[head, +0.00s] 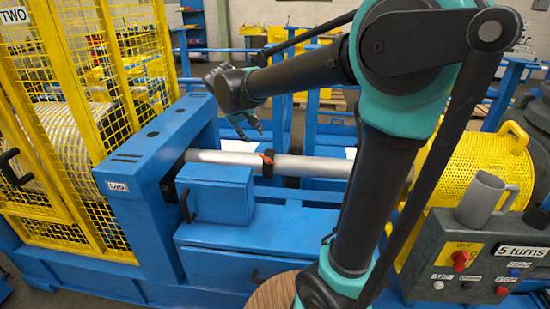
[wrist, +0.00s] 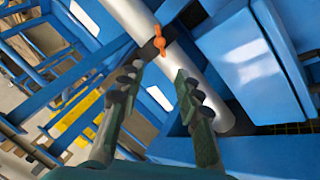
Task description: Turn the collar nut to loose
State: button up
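The collar nut (head: 267,158) is a small orange winged piece on a dark collar (head: 268,172) around the grey shaft (head: 320,166). In the wrist view the nut (wrist: 159,40) stands out at the top middle, with the shaft (wrist: 205,95) running diagonally behind it. My gripper (head: 250,132) hangs above and a little left of the nut in the head view. In the wrist view my gripper (wrist: 155,76) has its two dark fingers spread apart with nothing between them. The fingertips point towards the nut and appear apart from it.
A blue bearing block (head: 150,150) stands left of the collar, and a blue box (head: 215,195) sits in front of the shaft. Yellow mesh guards (head: 480,165) flank both sides. A control panel (head: 470,250) labelled "5 turns" carries a grey mug (head: 480,200) at right.

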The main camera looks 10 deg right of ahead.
aim_at(267, 160)
jog(key=x, duration=1.7)
jog(key=shift+w+d+f, duration=0.1)
jog(key=shift+f, duration=0.05)
jog(key=shift+c, duration=0.3)
